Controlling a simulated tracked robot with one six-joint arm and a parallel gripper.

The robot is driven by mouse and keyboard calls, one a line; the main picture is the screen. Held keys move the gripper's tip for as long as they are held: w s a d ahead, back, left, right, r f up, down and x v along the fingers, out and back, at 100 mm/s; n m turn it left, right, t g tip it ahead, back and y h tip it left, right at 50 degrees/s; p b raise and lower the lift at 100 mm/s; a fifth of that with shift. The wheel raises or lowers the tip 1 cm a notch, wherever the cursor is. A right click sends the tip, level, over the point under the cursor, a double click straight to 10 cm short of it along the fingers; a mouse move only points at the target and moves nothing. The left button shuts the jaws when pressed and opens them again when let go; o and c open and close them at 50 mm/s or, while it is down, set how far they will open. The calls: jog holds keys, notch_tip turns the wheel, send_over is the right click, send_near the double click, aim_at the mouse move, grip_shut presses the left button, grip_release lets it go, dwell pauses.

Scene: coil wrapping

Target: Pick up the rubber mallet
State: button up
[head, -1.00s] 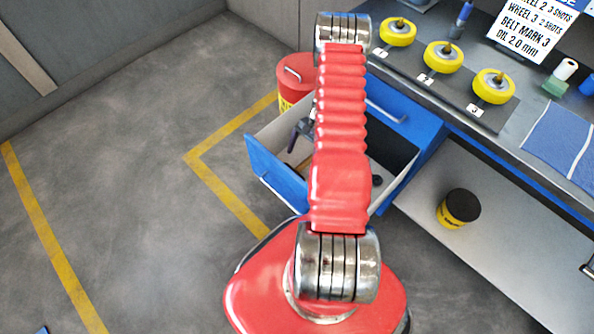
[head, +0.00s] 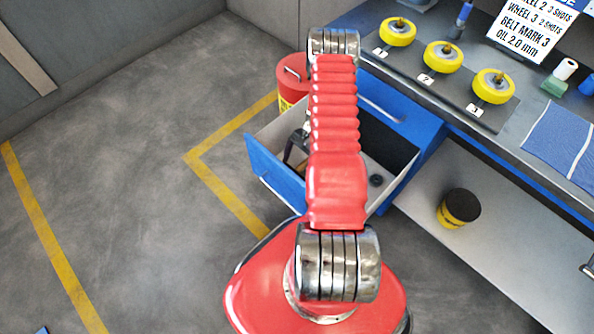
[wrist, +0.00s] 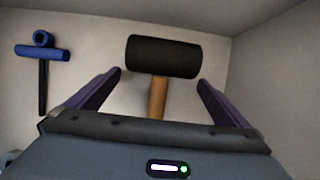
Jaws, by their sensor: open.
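The rubber mallet (wrist: 163,57) lies in the open drawer in the wrist view, with a black cylindrical head and a wooden handle (wrist: 158,97). My gripper (wrist: 158,80) is open, with one purple finger on each side of the mallet's handle, just short of the head. The lower part of the handle is hidden behind the gripper body. I cannot tell how far the fingers are above the handle. In the head view my red arm covers most of the drawer, and the mallet is not clearly seen there.
The blue drawer (head: 273,177) stands open below the bench. A blue-headed tool (wrist: 42,60) lies at the left in the wrist view. A round dark object (head: 376,180) lies in the drawer. A red bin (head: 292,80) stands behind it. Yellow wheels (head: 440,57) sit on the bench.

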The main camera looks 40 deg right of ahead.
jog(key=shift+c, duration=0.5)
jog(key=c, duration=1.6)
jog(key=shift+o, duration=0.2)
jog(key=shift+r, duration=0.1)
notch_tip(320, 180, up, 10)
dwell(0.5)
